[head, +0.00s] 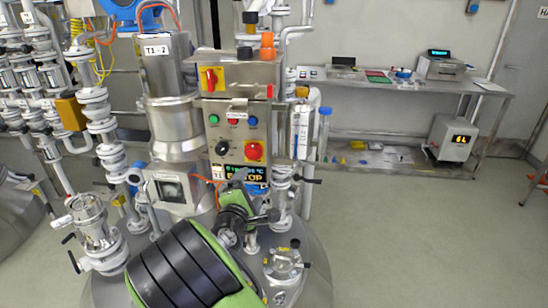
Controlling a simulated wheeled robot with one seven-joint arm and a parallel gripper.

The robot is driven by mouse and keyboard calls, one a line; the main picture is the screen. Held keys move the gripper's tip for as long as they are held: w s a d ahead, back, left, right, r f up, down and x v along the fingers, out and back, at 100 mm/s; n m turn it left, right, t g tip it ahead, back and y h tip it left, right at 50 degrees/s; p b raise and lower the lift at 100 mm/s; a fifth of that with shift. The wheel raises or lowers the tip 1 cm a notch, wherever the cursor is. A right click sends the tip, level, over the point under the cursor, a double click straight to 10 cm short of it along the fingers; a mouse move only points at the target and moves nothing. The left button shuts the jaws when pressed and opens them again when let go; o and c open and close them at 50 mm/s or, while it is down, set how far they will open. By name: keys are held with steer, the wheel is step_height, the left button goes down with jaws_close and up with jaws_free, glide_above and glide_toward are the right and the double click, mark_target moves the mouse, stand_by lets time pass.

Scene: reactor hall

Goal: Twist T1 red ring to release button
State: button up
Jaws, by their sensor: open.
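The red round button with its ring (254,151) sits on a yellow square plate at the lower right of the steel control box (232,106) on reactor T1. The button is in plain view and nothing touches it. My gripper (240,186) is open, below and slightly left of the button and apart from it. Its fingers are small and partly hidden by my arm. A display (257,178) under the box shows yellow letters that seem to end in "STOP"; my gripper covers part of it.
A red switch on a yellow plate (212,79) is higher on the box. Small buttons (233,121) and a black knob (222,147) are left of the red button. White pipes (105,130) crowd the left. A steel bench (400,84) stands at the right, with clear floor before it.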

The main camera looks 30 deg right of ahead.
mark_target(253, 155)
steer(key=w+d+n, duration=0.1)
steer(key=w+d, duration=0.1)
steer(key=w, duration=0.2)
steer(key=w+d+n+t, duration=0.1)
steer(key=w+d, duration=0.2)
steer(key=w, duration=0.2)
steer(key=w+d+p, duration=0.1)
steer(key=w+d, duration=0.1)
steer(key=w, duration=0.3)
steer(key=shift+w+d+r+n+t, duration=0.2)
steer(key=shift+w+d+n+t, duration=0.05)
steer(key=shift+n+t, duration=0.15)
steer(key=shift+c, duration=0.2)
steer(key=c, duration=1)
